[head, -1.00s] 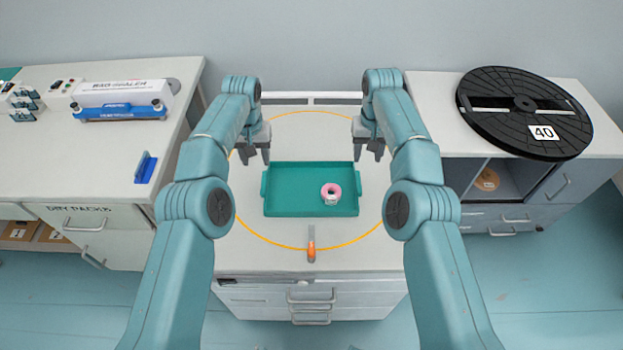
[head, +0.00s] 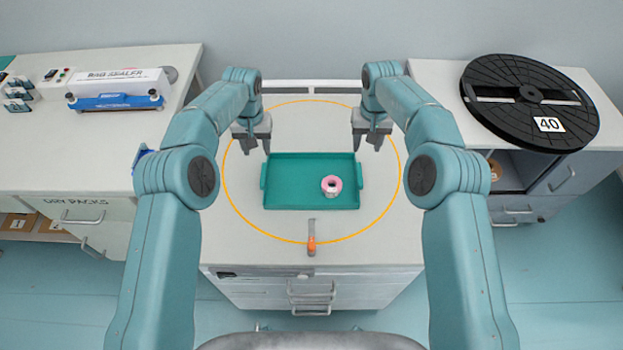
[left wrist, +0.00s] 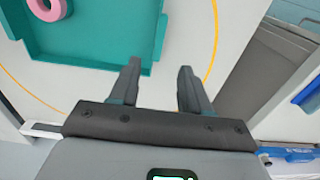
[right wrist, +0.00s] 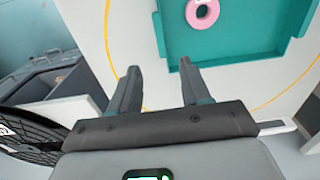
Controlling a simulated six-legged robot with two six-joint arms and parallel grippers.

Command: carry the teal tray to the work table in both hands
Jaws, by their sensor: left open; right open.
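The teal tray (head: 290,182) lies flat on the middle work table (head: 240,225), inside an orange ring. It has a small handle on its left and right sides. A pink roll (head: 331,186) sits in its right part. My left gripper (head: 258,150) is open and empty, above the tray's far left corner and apart from it. My right gripper (head: 366,148) is open and empty, above the far right corner. The tray's edge also shows in the left wrist view (left wrist: 100,58) and in the right wrist view (right wrist: 235,55). Neither gripper touches it.
An orange-handled tool (head: 311,240) lies at the ring's near edge. A bag sealer (head: 118,88) stands on the left counter. A large black reel (head: 520,100) marked 40 lies on the right counter.

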